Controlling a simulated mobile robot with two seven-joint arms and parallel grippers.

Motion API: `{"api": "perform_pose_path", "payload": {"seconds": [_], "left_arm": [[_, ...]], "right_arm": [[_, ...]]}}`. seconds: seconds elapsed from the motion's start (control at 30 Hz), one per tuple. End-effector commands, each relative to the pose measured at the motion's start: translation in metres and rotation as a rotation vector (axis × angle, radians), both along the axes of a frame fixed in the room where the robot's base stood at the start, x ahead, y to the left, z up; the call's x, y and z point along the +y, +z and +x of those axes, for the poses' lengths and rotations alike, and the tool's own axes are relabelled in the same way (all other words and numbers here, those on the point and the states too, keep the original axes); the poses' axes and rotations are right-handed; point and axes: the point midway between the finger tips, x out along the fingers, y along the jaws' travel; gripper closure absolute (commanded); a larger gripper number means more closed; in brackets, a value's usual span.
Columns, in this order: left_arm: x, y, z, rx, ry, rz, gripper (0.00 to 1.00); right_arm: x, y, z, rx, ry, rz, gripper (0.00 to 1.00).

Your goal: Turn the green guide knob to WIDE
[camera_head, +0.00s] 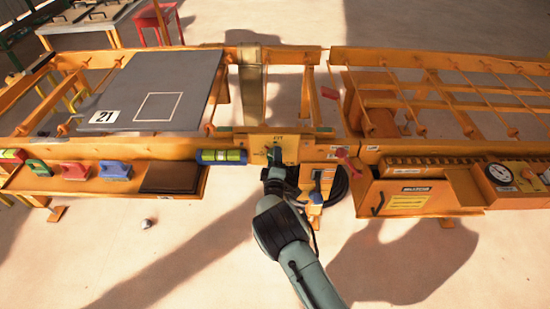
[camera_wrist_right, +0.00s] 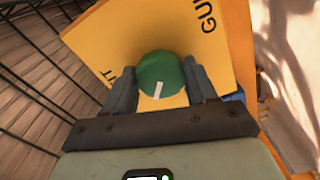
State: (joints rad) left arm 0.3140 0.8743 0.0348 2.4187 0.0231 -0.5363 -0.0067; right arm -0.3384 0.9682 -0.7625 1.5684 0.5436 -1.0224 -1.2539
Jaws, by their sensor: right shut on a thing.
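The green guide knob (camera_wrist_right: 160,74) sits on a yellow-orange plate (camera_wrist_right: 112,40) with partly visible dark lettering. It has a white mark near its lower edge in the right wrist view. My right gripper (camera_wrist_right: 161,85) has a finger on each side of the knob and is shut on it. In the head view, my right gripper (camera_head: 274,164) is at the panel (camera_head: 256,141) in the middle of the orange frame, and the knob is mostly hidden there. I cannot read which setting the knob's mark points to. My left gripper is not in view.
A grey board (camera_head: 200,75) marked 21 lies on the left frame. A green-yellow level (camera_head: 221,156) is left of the panel. An orange box (camera_head: 405,196) and a round gauge (camera_head: 499,173) are to the right.

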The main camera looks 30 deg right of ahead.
Motion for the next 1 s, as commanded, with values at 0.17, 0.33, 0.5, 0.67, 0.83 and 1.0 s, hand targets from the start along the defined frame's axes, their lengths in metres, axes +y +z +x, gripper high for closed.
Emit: {"api": "perform_pose_path", "payload": {"seconds": [0.17,0.33,0.5,0.67,0.83,1.0], "left_arm": [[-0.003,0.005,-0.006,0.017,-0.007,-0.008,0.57],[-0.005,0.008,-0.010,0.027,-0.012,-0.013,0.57],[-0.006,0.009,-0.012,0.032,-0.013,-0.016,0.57],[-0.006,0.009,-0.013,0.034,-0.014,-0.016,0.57],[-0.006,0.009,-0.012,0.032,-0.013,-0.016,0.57],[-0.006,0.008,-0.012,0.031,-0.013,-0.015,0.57]], "right_arm": [[0.001,0.000,0.000,0.090,0.002,-0.145,0.74],[0.001,0.000,0.000,0.174,0.001,-0.282,0.74],[0.001,0.001,0.000,0.253,0.002,-0.412,0.74],[0.001,0.001,0.000,0.318,0.001,-0.516,0.74],[0.000,0.001,0.000,0.370,0.001,-0.602,0.74],[0.000,0.001,0.000,0.405,0.000,-0.656,0.74]]}}
